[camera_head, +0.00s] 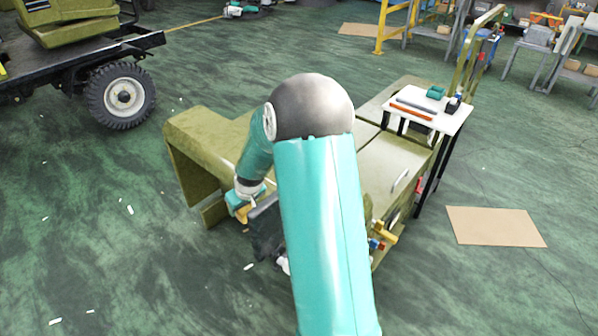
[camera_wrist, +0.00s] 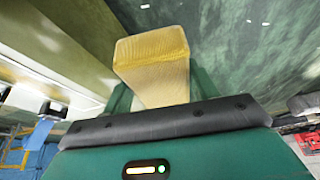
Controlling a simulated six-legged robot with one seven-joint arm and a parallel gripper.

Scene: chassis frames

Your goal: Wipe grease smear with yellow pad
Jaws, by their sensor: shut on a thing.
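The yellow pad (camera_wrist: 153,62) is a pale block held between the teal fingers of my gripper (camera_wrist: 152,85) in the wrist view. In the head view my gripper (camera_head: 238,203) is low beside the olive machine body (camera_head: 215,145), with a bit of the yellow pad (camera_head: 243,214) showing below it. The olive panel (camera_wrist: 80,25) lies left of the pad in the wrist view; I cannot tell whether they touch. I cannot make out a grease smear in either view. My arm hides part of the machine.
A small white-topped table (camera_head: 440,112) with tools stands right of the machine. A cardboard sheet (camera_head: 495,226) lies on the green floor. A wheeled vehicle (camera_head: 122,95) stands at upper left. Yellow fittings (camera_head: 384,234) stick out at the machine's near right. The left floor is mostly clear.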

